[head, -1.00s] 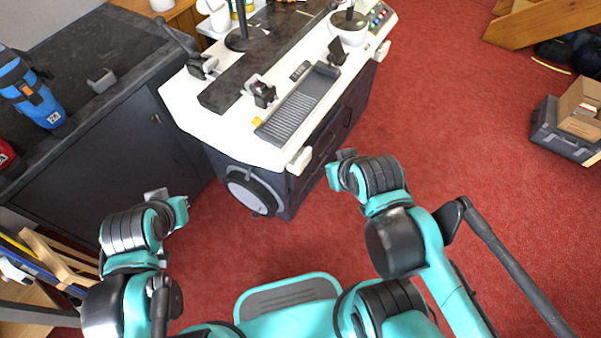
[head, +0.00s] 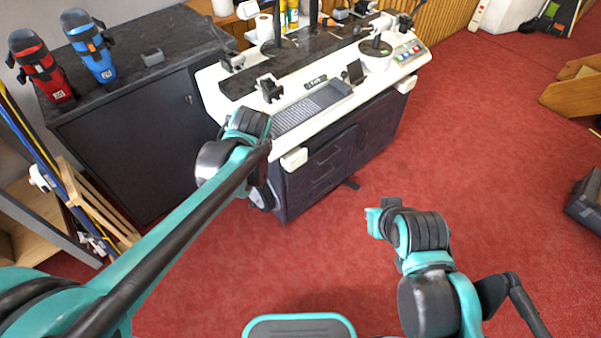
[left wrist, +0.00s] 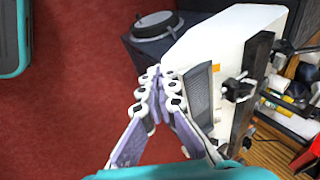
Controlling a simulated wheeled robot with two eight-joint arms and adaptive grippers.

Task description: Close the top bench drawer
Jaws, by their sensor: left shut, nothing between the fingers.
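The white-topped bench (head: 294,134) stands ahead in the head view, with a dark front facing right. The top drawer (head: 322,163) is on that front near the close corner. I cannot tell how far out it stands. My left gripper shows in the left wrist view (left wrist: 159,78), its fingers shut with nothing between them, over the bench's near end. In the head view my left wrist covers the bench's near left corner and hides the fingers. My right gripper (head: 373,221) is over the red floor, apart from the drawer front; its finger state is unclear.
A dark cabinet (head: 125,150) stands left of the bench, with a red bottle (head: 42,68) and a blue bottle (head: 92,47) on top. Clamps and a grey ribbed tray (head: 293,117) are on the bench. The red carpet (head: 470,150) right of the bench is clear.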

